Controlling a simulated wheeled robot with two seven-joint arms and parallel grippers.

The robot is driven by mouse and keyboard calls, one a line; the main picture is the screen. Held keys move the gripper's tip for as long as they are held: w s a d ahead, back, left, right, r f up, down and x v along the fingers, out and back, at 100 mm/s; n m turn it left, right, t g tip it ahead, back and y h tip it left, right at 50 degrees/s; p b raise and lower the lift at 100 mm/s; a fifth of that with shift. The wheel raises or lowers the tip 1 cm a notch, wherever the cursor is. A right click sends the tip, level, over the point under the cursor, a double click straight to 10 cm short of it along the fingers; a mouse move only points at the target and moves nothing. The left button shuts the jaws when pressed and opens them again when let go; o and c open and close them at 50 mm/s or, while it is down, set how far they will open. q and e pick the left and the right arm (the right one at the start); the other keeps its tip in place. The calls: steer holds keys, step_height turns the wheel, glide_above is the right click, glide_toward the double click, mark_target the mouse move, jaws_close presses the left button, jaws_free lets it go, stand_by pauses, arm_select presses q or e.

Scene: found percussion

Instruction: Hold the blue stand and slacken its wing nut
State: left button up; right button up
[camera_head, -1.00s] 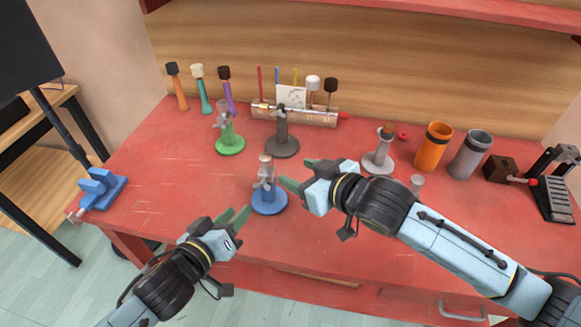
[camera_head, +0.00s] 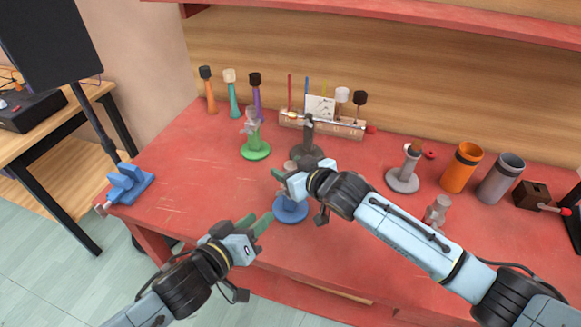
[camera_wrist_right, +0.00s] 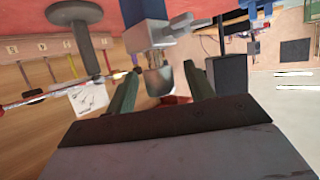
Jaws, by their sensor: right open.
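The blue stand (camera_head: 290,209) is upright on the red table, with a blue round base and a grey head. My right gripper (camera_head: 278,182) hides much of its upper part. In the right wrist view the stand's grey head (camera_wrist_right: 150,37) hangs upside down, its rounded end between the fingers of my open right gripper (camera_wrist_right: 165,88). A grey winged piece, seemingly the wing nut (camera_wrist_right: 188,27), sticks out to the right of the head. I see no finger touching it. My left gripper (camera_head: 257,223) is open, low and left of the blue base, apart from it.
The green stand (camera_head: 255,150) and dark grey stand (camera_head: 306,153) are behind. A light grey stand (camera_head: 403,180), orange cup (camera_head: 460,168) and grey cup (camera_head: 500,180) are to the right. A small grey piece (camera_head: 437,211) is near my right arm.

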jaws_close()
stand_by(0.4)
stand_by(0.8)
